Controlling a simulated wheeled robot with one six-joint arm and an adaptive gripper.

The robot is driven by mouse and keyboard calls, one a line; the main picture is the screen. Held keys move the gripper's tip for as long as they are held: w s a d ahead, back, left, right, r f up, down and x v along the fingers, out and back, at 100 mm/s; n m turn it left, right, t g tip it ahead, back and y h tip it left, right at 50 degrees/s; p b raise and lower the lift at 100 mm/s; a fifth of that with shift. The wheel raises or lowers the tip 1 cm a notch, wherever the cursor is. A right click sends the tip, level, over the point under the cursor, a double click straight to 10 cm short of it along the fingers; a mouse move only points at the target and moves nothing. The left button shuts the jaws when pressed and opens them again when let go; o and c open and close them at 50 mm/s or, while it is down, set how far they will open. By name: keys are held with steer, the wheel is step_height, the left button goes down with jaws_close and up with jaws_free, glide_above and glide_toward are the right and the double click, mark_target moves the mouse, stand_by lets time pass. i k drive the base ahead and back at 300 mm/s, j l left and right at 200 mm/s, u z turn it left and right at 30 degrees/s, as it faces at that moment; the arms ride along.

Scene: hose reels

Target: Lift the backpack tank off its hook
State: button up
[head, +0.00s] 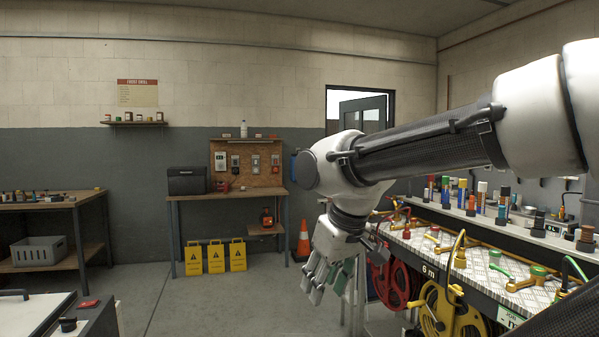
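My gripper (326,281) hangs in the middle of the head view, at the end of my arm, with its fingers pointing down and slightly left. Its fingers overlap in this view, so I cannot tell whether it is open or shut. I see nothing clearly held in it. A blue object (293,167) shows as a narrow strip at the wall, just right of the tool board. My arm hides most of it. I cannot tell whether it is the backpack tank, and no hook is visible. No other thing here is clearly a backpack tank.
On the right, a long bench (476,262) carries valves and bottles, with a red hose reel (391,284) and a yellow one (437,312) below. A workbench (222,195), yellow signs (215,257) and an orange cone (303,240) stand at the back. The floor at centre left is clear.

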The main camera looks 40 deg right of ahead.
mark_target(293, 158)
steer(key=z, duration=0.7)
steer(key=i+l, duration=0.1)
steer(key=i, duration=2.55)
steer(key=i+u, duration=0.1)
steer(key=i, duration=2.75)
steer(key=i+z, duration=0.45)
steer(key=i+j+z, duration=0.25)
steer(key=i+z, duration=0.2)
steer(key=i, duration=0.2)
steer(key=i+l+z, duration=0.2)
steer(key=i+z, duration=0.55)
steer(key=z, duration=0.15)
steer(key=i+z, duration=0.65)
steer(key=i, duration=1.75)
steer(key=i+u, duration=0.35)
steer(key=i+l+u, duration=0.45)
steer(key=i+u, duration=0.2)
steer(key=i, duration=0.1)
